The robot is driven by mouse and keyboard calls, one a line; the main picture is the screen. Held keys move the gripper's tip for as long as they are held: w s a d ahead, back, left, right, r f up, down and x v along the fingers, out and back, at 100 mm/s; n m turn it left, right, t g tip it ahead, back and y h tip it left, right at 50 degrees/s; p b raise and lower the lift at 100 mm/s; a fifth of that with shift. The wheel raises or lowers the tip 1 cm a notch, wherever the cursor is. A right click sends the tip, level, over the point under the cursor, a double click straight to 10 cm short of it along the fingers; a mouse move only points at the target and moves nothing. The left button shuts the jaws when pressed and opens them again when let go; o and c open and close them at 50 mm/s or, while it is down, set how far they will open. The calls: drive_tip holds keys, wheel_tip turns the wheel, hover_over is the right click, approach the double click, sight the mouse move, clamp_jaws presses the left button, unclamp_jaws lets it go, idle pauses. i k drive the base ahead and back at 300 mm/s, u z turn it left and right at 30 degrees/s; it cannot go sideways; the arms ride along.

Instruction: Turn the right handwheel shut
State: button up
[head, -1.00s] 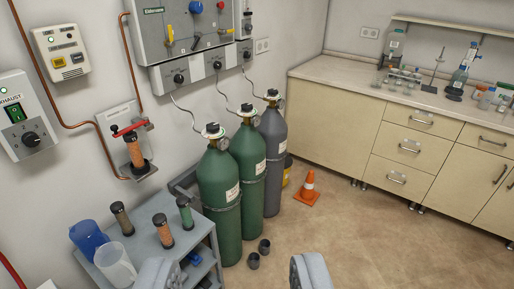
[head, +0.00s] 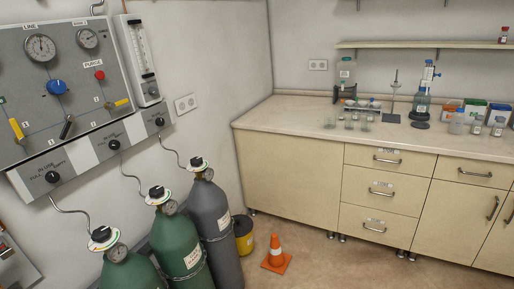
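Three gas cylinders stand in a row against the left wall, each with a black handwheel on a pale collar and a round gauge beside it. The right handwheel (head: 197,163) is on top of the grey cylinder (head: 211,212). The middle handwheel (head: 156,192) and the left handwheel (head: 101,234) are on the two green cylinders, the middle cylinder (head: 182,243) and the left cylinder (head: 130,272). How far the right handwheel is turned cannot be told. My gripper is out of the picture.
A grey gas panel (head: 90,110) hangs above the cylinders, with thin hoses running down to them. A yellow bin (head: 244,240) and an orange cone (head: 275,252) stand right of the grey cylinder. A cabinet bench (head: 300,165) with glassware lines the back. Floor by the cone is clear.

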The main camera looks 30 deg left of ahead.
sight(198, 161)
drive_tip(key=z, duration=0.2)
drive_tip(key=i, duration=1.3)
drive_tip(key=u, duration=0.4)
drive_tip(key=i, duration=1.35)
drive_tip(key=u, duration=0.8)
drive_tip(key=i, duration=0.5)
drive_tip(key=u, duration=0.3)
